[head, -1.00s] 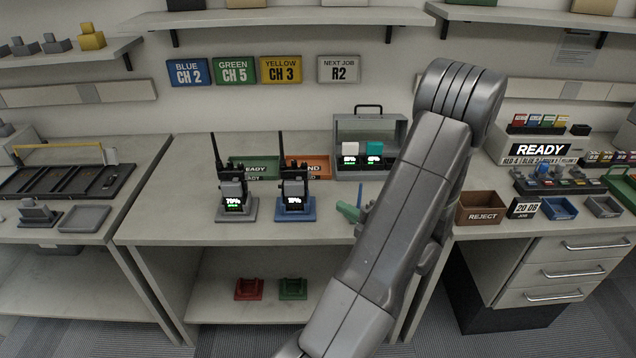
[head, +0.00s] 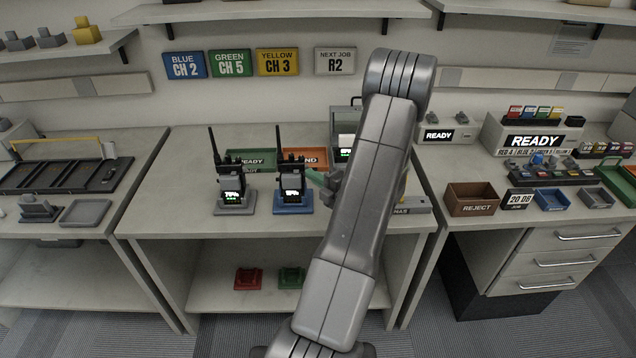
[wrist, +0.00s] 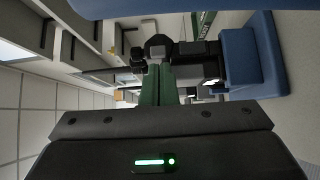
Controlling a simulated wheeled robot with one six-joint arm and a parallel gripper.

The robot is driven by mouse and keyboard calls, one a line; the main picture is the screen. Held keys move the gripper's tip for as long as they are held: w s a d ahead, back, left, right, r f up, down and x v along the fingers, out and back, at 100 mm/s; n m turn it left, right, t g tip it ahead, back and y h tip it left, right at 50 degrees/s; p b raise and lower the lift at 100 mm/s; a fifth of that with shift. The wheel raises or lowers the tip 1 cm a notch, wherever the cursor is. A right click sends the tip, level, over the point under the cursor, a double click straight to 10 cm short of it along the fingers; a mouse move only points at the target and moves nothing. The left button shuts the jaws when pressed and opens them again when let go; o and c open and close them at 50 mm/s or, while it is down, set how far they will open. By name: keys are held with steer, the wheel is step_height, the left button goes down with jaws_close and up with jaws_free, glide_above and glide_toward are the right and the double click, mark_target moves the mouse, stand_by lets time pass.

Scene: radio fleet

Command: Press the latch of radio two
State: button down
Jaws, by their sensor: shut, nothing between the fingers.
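Two black handheld radios stand upright in docks on the middle bench, and I cannot read a number on either. The left radio (head: 232,175) is in a grey dock (head: 235,207). The right radio (head: 292,178) is in a blue dock (head: 294,207). My gripper (head: 312,174) has green fingers and is close to the right side of the right radio; I cannot tell if they touch. In the wrist view the shut fingers (wrist: 158,85) point toward the radio (wrist: 238,62) above its blue dock (wrist: 270,60). A latch is too small to make out.
A green tray (head: 252,158) and an orange tray (head: 315,155) lie behind the radios. My arm hides part of a grey charger box (head: 345,118). A brown reject bin (head: 472,200) stands to the right. The bench front before the docks is clear.

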steer(key=shift+w, duration=0.25)
steer(key=shift+w, duration=0.95)
steer(key=s+a+b+v, duration=0.1)
steer(key=s+a+v, duration=0.1)
steer(key=v, duration=1.1)
steer(key=shift+w+a+r, duration=0.1)
steer(key=shift+w+a, duration=0.05)
steer(key=shift+a, duration=0.05)
